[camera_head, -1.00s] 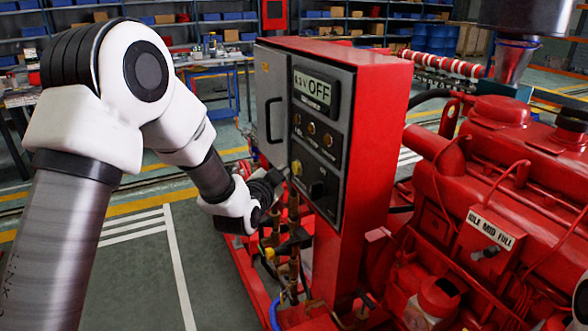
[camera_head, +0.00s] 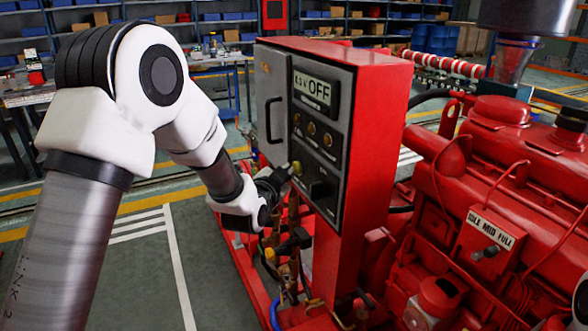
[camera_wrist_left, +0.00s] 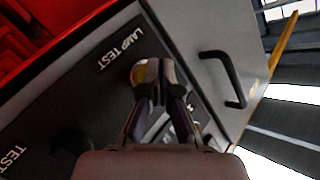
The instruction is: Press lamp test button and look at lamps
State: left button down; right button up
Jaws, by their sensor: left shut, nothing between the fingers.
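The grey control panel (camera_head: 322,219) is on the red cabinet's near face. A small yellowish lamp test button (camera_head: 297,168) sits low on it, left of a dark rotary knob (camera_head: 319,189). Three small amber lamps (camera_head: 311,129) sit in a row under the display; none looks clearly lit. My left gripper (camera_head: 284,174) is shut and empty, its tips close to the button. In the left wrist view the shut fingertips (camera_wrist_left: 158,76) are below the LAMP TEST label (camera_wrist_left: 120,48) and partly cover a yellowish piece. I cannot tell whether they touch the button.
A black door handle (camera_head: 272,120) stands out left of the panel. Pipes and valves (camera_head: 285,250) lie below the gripper. The red engine (camera_head: 490,200) fills the right side. Open floor (camera_head: 140,270) lies at the left.

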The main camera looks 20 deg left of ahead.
pick_arm(q)
jog(key=shift+w+d, duration=0.1)
jog(key=shift+w, duration=0.05)
dwell(0.5)
jog(key=shift+s+a, duration=0.55)
jog(key=shift+s, duration=0.1)
jog(key=s+a, duration=0.1)
jog(key=s, duration=0.1)
jog(key=s+a, duration=0.1)
jog(key=a, duration=0.1)
jog(key=shift+s+a, duration=0.15)
jog(key=shift+s, duration=0.2)
dwell(0.4)
